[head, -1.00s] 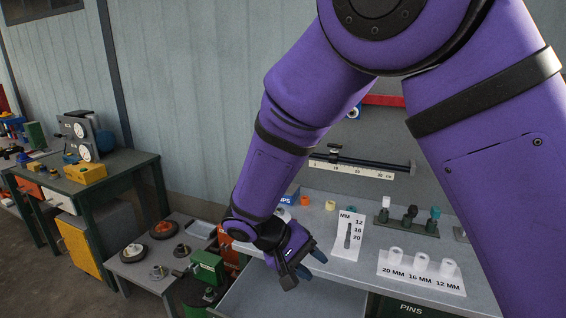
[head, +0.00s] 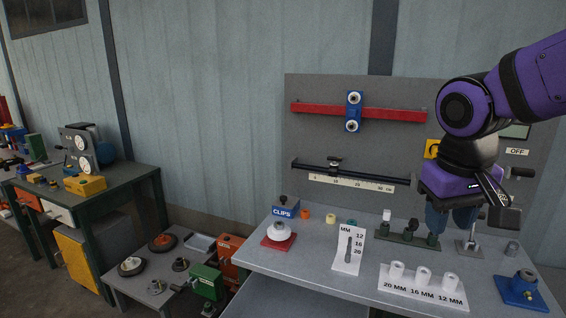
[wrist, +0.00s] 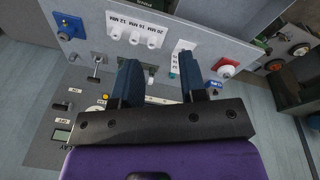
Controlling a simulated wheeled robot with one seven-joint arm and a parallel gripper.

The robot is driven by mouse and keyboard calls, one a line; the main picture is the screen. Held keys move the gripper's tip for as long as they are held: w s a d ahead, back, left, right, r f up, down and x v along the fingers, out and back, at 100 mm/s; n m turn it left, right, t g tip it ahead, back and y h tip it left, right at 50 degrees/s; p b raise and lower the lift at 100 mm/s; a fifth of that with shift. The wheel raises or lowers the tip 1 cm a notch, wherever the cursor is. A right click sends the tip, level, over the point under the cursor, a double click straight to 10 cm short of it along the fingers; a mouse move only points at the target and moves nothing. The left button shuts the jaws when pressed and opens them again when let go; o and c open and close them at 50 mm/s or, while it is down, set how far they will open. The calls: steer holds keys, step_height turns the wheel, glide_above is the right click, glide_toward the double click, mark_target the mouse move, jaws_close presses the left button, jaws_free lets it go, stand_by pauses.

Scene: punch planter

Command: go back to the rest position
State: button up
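My gripper (head: 448,222) hangs above the right part of the grey workbench (head: 330,283), in front of the back panel, with its blue fingers pointing down. In the wrist view my gripper (wrist: 159,62) has its two fingers spread apart with nothing held between them. The bench and its fittings lie beyond the fingertips in that view. In the head view the fingers overlap the row of small tools, and I cannot tell their exact height above the bench.
The bench holds a white-knobbed red block (head: 278,243), a size card (head: 348,262), a white sleeve holder (head: 408,294), a dark green rack (head: 400,236) and a blue fixture (head: 522,290). A low side table (head: 140,270) and a green-framed table (head: 100,192) stand left.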

steer(key=s+d+r+t+y, duration=0.1)
steer(key=s+d+r+t, duration=0.2)
steer(key=s, duration=0.6)
steer(key=shift+d+r+m+t, duration=0.4)
steer(key=shift+d, duration=0.45)
